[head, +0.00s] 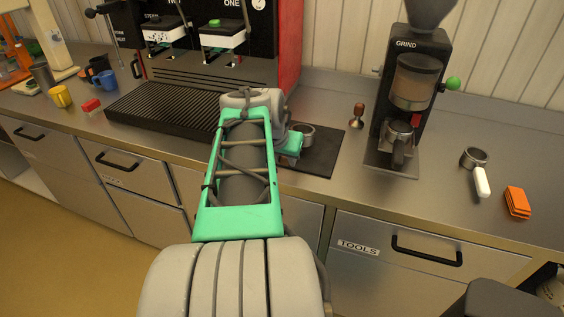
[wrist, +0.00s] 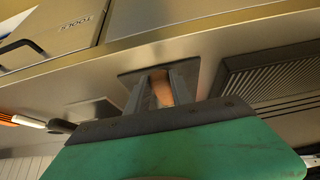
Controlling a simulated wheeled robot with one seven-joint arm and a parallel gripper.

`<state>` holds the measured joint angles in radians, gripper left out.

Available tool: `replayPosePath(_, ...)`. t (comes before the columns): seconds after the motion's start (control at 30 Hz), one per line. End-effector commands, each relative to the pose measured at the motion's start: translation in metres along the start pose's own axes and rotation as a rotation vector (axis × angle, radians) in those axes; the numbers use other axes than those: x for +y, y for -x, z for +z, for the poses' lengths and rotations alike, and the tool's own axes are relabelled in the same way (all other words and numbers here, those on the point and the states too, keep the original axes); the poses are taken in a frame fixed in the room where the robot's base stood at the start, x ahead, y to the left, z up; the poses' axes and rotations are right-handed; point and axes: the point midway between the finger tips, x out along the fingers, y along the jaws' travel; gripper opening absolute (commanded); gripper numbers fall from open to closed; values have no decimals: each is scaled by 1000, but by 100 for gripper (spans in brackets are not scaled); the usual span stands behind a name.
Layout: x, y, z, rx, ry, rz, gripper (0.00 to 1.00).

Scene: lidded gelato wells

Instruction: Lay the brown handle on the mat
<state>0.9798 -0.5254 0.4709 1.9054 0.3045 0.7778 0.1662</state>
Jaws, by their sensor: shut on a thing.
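The brown handle (wrist: 162,92) shows between the two fingers of my gripper (wrist: 160,88) in the wrist view, and the gripper is shut on it. In the head view a round metal basket (head: 304,133) shows just past my green gripper body, above or on the mat; it appears to belong to the held handle. My arm hides the handle itself there. The dark mat (head: 323,162) lies on the counter between the espresso machine and the grinder, below my gripper. I cannot tell whether the handle touches it.
The espresso machine's drip tray (head: 165,108) is left of the mat. A tamper (head: 357,115) and the grinder (head: 405,90) stand to its right. A white-handled portafilter (head: 478,170) and an orange stack (head: 517,202) lie farther right. Cups (head: 60,96) stand far left.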

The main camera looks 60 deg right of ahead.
Motion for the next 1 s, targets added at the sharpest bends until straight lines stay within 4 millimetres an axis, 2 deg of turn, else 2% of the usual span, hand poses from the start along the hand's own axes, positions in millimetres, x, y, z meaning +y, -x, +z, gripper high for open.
replayPosePath(0.57, 0, -47, -63, 2, -1, 0, 0)
replayPosePath(0.7, 0, -60, -56, 4, 1, -1, 0)
replayPosePath(1.0, 0, -61, -55, 4, 0, -1, 0)
